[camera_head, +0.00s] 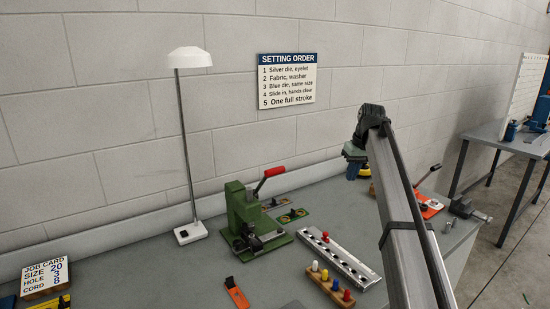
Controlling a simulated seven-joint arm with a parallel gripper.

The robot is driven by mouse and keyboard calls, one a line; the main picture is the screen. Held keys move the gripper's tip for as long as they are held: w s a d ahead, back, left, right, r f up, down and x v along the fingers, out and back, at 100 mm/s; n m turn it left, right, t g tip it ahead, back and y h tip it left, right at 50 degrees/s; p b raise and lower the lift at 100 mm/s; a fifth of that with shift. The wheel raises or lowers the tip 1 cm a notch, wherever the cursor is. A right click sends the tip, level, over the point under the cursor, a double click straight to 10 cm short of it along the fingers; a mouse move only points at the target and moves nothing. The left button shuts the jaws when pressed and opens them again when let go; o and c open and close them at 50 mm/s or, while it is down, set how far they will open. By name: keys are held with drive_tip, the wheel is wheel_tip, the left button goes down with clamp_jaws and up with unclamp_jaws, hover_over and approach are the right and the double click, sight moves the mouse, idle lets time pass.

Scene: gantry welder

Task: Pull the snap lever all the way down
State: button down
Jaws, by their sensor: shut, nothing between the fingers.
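A green bench press (240,210) stands on the grey bench, left of my arm. Its lever, with a red grip (275,171), rises from the top of the press and slants up to the right. Dark parts (248,240) sit at the front of the press, too small to make out. My arm crosses the right half of the view, apart from this lever in the picture. My gripper cannot be made out.
A white lamp (190,57) stands left of the press. A perforated metal rail (340,261) and a wooden block with coloured pegs (331,285) lie in front to the right. An orange tool (236,293) lies nearer. A job card (45,275) stands far left. Bare bench lies between.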

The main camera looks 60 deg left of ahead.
drive_tip(key=s+a+r+n, duration=0.2)
drive_tip(key=s+a+r, duration=0.4)
drive_tip(key=s+r, duration=0.3)
drive_tip(key=s+a+r+n, duration=0.2)
drive_tip(key=s+a+r, duration=0.5)
drive_tip(key=s+r, duration=0.3)
drive_tip(key=shift+s+a, duration=0.3)
drive_tip(key=shift+s, duration=0.85)
drive_tip(key=shift+f, duration=0.15)
drive_tip(key=x, duration=0.4)
drive_tip(key=d+x, duration=0.1)
drive_tip(key=x, duration=0.3)
drive_tip(key=d+x, duration=0.1)
drive_tip(key=x, duration=0.3)
drive_tip(key=shift+w+d+f, duration=0.1)
drive_tip(key=shift+d+f, duration=0.05)
drive_tip(key=shift+f, duration=0.1)
drive_tip(key=shift+d+f, duration=0.25)
drive_tip(key=shift+f, duration=0.2)
